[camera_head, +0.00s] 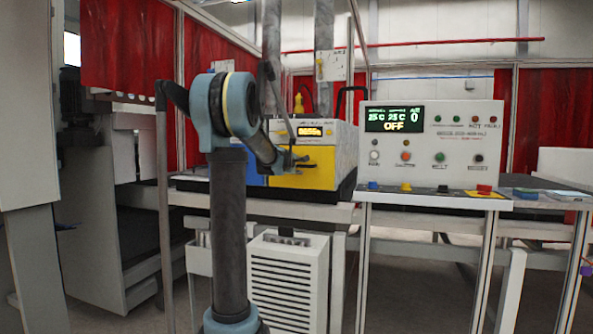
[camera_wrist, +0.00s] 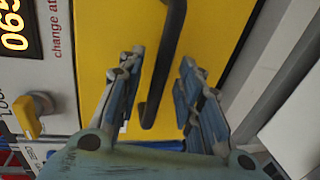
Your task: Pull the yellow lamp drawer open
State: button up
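The yellow lamp drawer (camera_head: 319,173) is a yellow front panel on the machine in the middle of the head view. It fills much of the wrist view (camera_wrist: 215,35), with a dark bar handle (camera_wrist: 169,45) on it. My gripper (camera_wrist: 163,72) is open in front of the panel. Its two blue-grey fingers stand apart, one on each side of the handle in the picture. I see no finger clearly touching the handle, and how deep it sits between them is hard to tell.
A yellow knob (camera_wrist: 28,115) and a lit display (camera_wrist: 17,28) sit beside the drawer in the wrist view. A control box (camera_head: 432,145) reading OFF stands to the right on a table. A white slatted unit (camera_head: 290,280) stands below the machine.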

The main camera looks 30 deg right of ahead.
jog(key=shift+w+d+f, duration=0.15)
jog(key=shift+w+d, duration=0.25)
jog(key=shift+d, duration=0.1)
grip_shut()
